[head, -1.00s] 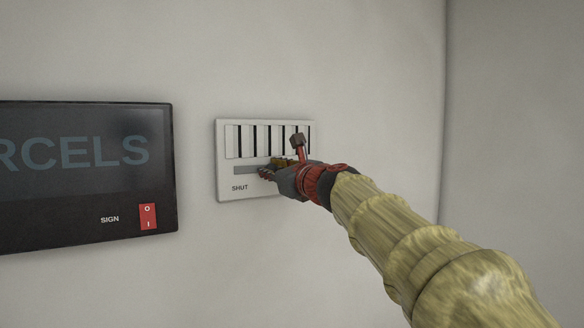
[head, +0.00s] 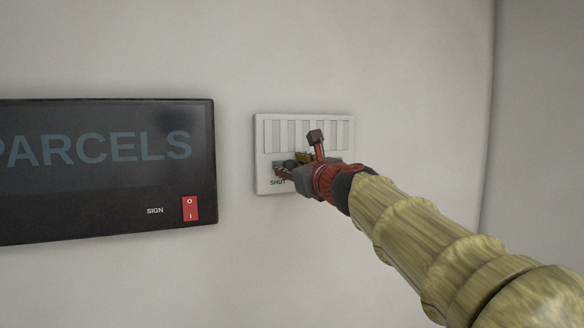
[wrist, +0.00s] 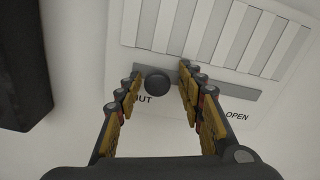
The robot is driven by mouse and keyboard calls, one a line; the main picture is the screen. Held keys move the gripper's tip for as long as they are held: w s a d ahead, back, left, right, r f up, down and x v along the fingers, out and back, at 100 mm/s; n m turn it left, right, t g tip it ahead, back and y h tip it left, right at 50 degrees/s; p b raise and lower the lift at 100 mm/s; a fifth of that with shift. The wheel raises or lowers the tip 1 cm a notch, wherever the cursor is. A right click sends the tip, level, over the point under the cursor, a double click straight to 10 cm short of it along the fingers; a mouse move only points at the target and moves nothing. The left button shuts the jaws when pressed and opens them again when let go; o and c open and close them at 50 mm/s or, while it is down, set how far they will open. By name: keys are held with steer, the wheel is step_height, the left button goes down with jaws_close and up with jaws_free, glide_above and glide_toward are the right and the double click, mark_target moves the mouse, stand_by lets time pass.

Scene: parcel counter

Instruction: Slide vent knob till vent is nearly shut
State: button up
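The white vent panel (head: 262,155) is on the wall, with upright slats (head: 285,133) above a grey slot. The slats show no dark gaps in the head view. In the wrist view the dark round knob (wrist: 157,83) sits in the slot (wrist: 228,87) near its SHUT end, far from the OPEN label (wrist: 237,116). My gripper (wrist: 160,76) is open, with one finger on each side of the knob. Small gaps show between the knob and both fingertips. In the head view my gripper (head: 284,170) covers much of the slot.
A dark PARCELS sign (head: 105,165) hangs to the left of the vent, with a red switch (head: 190,208) at its lower right. Bare wall (head: 415,110) lies to the right of the vent.

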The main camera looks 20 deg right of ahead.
steer(key=shift+s, duration=0.1)
steer(key=s, duration=1.2)
steer(key=shift+d, duration=0.15)
stand_by(0.3)
